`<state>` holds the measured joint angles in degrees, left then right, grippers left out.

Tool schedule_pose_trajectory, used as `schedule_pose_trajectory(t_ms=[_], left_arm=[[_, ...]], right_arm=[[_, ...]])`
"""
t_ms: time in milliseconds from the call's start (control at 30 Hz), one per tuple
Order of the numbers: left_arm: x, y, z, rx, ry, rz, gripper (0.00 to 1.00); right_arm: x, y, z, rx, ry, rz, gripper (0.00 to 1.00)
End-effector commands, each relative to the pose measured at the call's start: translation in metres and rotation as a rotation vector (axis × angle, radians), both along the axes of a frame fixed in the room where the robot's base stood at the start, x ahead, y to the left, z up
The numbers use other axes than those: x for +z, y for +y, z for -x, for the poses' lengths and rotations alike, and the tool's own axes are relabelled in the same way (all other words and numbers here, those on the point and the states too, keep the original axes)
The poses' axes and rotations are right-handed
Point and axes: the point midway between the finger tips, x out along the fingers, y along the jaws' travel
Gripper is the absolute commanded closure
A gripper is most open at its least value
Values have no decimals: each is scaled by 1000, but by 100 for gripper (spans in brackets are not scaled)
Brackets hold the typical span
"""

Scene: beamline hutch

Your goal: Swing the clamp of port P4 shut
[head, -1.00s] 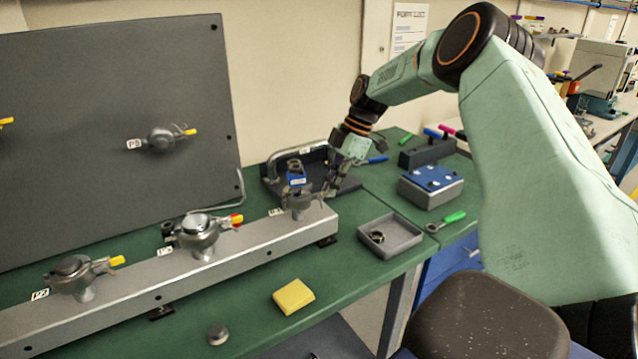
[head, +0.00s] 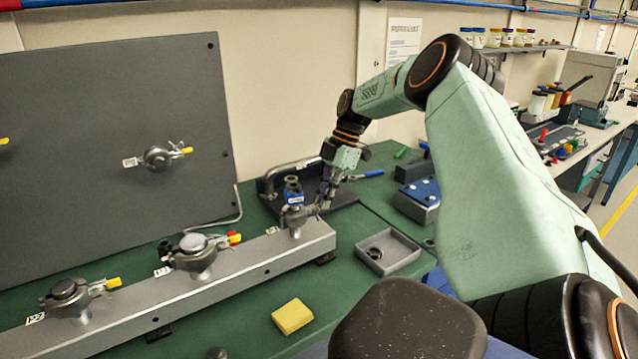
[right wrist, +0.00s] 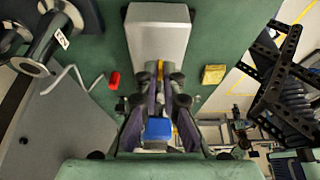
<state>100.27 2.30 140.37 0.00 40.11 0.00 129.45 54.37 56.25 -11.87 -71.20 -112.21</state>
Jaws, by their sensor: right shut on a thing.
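The rightmost port on the silver rail (head: 250,248) bears a metal clamp (head: 296,217). I take it for port P4, but its label is too small to read. A blue-banded fitting (head: 292,193) stands on top of this port, and the blue part also shows in the right wrist view (right wrist: 157,128). My right gripper (head: 325,202) is at the right side of the clamp, shut on its handle. In the right wrist view a yellow strip of the handle (right wrist: 160,70) shows between the fingers, which hide most of the clamp. My left gripper is out of view.
Two more clamped ports (head: 196,252) (head: 70,295) stand left on the rail. A grey panel (head: 80,120) rises behind. A grey tray (head: 388,252), a yellow block (head: 292,316) and a blue-topped box (head: 418,200) lie on the green bench. A black-based fixture (head: 340,195) stands close behind the gripper.

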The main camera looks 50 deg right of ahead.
Motion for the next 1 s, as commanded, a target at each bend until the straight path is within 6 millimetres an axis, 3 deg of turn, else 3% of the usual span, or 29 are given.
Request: schedule_pose_trajectory(t_ms=[467,500,733,1000], left_arm=[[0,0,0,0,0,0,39],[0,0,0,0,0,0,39],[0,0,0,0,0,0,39],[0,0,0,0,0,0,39]], right_arm=[[4,-1,-2,3,-12,2,100],[4,-1,-3,3,-12,2,90],[2,0,-3,5,-6,2,71],[1,0,-2,6,-3,1,71]])
